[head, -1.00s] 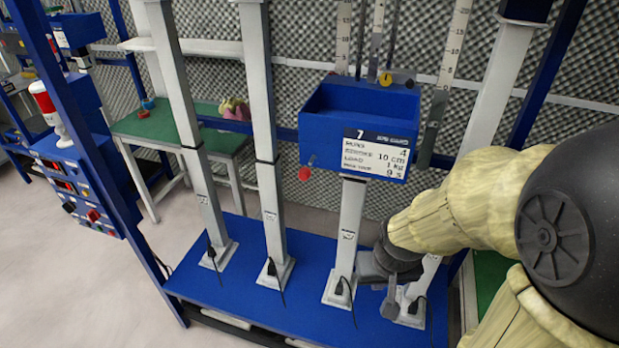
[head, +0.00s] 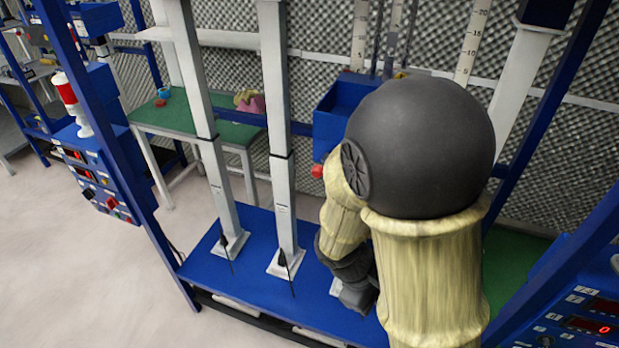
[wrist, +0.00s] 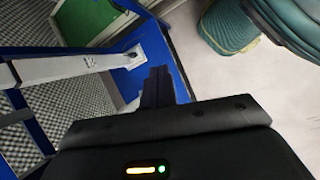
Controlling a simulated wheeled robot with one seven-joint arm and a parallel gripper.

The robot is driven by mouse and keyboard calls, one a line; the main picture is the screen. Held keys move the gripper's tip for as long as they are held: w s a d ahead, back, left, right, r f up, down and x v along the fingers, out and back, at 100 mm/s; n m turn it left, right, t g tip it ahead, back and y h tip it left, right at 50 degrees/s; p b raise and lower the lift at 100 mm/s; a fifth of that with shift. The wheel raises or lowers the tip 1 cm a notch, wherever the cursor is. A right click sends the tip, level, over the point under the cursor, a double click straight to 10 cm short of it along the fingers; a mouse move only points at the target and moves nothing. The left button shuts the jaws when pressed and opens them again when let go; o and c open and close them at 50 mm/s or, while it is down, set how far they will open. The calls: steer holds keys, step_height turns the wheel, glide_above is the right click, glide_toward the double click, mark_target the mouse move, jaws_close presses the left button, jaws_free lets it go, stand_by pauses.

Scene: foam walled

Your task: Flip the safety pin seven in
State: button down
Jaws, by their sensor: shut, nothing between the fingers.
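The safety pin of box seven shows in the head view as a red knob (head: 317,171) at the left side of the blue box (head: 331,122). My arm hides most of that box, including its number label. My gripper (head: 358,302) is low in the head view, below the red knob and apart from it, over the blue base plate (head: 245,287). In the wrist view its dark fingers (wrist: 158,86) are together, with nothing between them. The red knob does not show in the wrist view.
White columns (head: 283,190) stand on the blue base plate left of my arm. A blue slanted post (head: 110,170) stands at the left. A green table (head: 190,122) is behind. A panel with a red display (head: 600,306) is at the lower right. Pale floor is open at the left.

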mark_target(315, 175)
steer(key=w+a+r+n+t+p, duration=0.2)
steer(key=w+a+r+n+t, duration=0.2)
steer(key=a+r+n+t, duration=0.2)
steer(key=w+a+r+n+t+p, duration=0.2)
steer(key=w+a+r+n+t, duration=0.2)
steer(key=a+n+t, duration=0.7)
step_height(315, 175, up, 2)
steer(key=a+n, duration=0.2)
steer(key=n, duration=0.2)
steer(key=shift+w+h, duration=0.3)
steer(key=shift+w, duration=0.1)
steer(key=shift+d, duration=0.1)
steer(key=p+x, duration=0.4)
steer(key=x, duration=0.9)
steer(key=shift+r, duration=0.2)
steer(key=shift+w+f, duration=0.1)
steer(key=shift+w, duration=0.2)
